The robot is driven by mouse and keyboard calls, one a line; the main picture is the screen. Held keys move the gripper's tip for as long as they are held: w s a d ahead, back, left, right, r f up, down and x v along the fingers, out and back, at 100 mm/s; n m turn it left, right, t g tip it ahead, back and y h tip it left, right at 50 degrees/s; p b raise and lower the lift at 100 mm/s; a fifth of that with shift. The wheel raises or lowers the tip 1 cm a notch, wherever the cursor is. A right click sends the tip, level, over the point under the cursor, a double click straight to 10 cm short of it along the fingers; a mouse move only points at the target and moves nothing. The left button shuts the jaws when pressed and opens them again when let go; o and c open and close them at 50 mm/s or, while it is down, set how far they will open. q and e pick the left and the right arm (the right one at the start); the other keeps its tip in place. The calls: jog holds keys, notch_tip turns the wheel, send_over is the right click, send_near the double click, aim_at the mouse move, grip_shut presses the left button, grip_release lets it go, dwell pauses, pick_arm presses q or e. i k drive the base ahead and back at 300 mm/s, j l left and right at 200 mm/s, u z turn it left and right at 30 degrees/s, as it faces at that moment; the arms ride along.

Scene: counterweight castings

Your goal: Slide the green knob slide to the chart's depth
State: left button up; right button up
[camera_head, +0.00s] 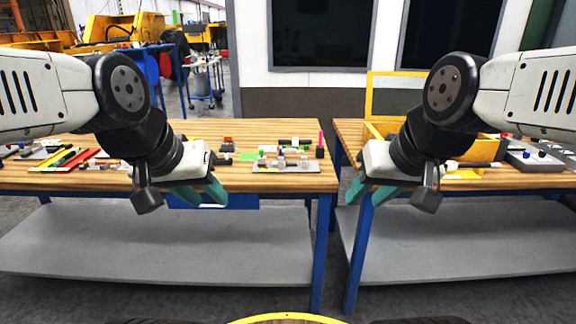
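A grey plate fixture (285,168) with several small upright blocks and knobs lies on the left wooden table, right of its middle. A small green spot near its left end may be the green knob, but it is too small to be sure. I cannot make out the chart or any depth marks. My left gripper (202,194) hangs in front of the table's front edge, left of the fixture, teal fingers apart and empty. My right gripper (371,192) hangs right of the fixture, in front of the gap between the tables, fingers apart and empty.
The left table (310,183) also holds red and green strips (75,160) at left and a pink upright piece (320,146) behind the fixture. The right table (455,184) holds a yellow bin (480,150) and a grey device (530,159). Grey lower shelves sit beneath.

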aim_at(262, 160)
jog(key=i+l, duration=0.1)
jog(key=i, duration=0.75)
jog(key=i+l, duration=0.1)
jog(key=i, duration=0.7)
